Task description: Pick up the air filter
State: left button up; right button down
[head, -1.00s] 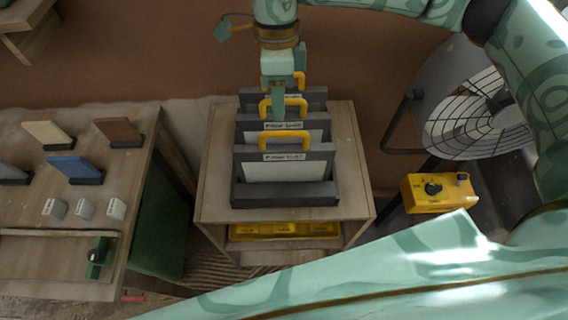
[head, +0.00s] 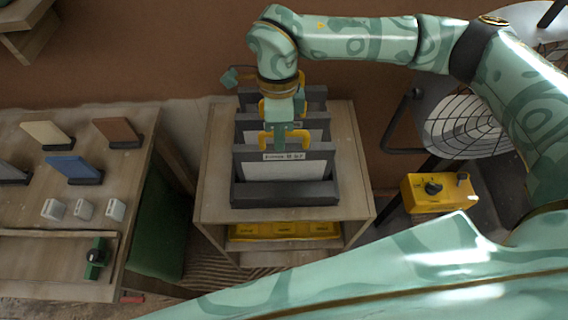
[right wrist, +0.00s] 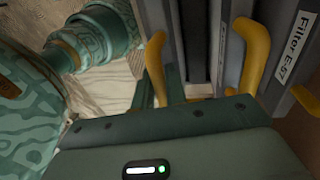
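Several grey panel air filters with yellow handles stand upright, one behind another, in a dark rack (head: 285,200) on a wooden stand. In the right wrist view a handle (right wrist: 155,62) runs between the fingers of my right gripper (right wrist: 160,92). I cannot tell whether they grip it. Another filter's handle (right wrist: 256,50) stands beside it, by a label reading "Filter E-57". My left gripper is not in view.
A wooden bench (head: 60,255) at left carries coloured panels, several small white blocks and a green device (head: 97,257). A yellow bin (head: 285,230) sits under the rack. A fan (head: 465,125) and a yellow control box (head: 438,192) stand close on the right.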

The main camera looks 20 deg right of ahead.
jog(key=shift+r, duration=0.15)
notch_tip(320, 180, up, 10)
jog(key=shift+f+p, duration=0.1)
jog(key=shift+p, duration=0.3)
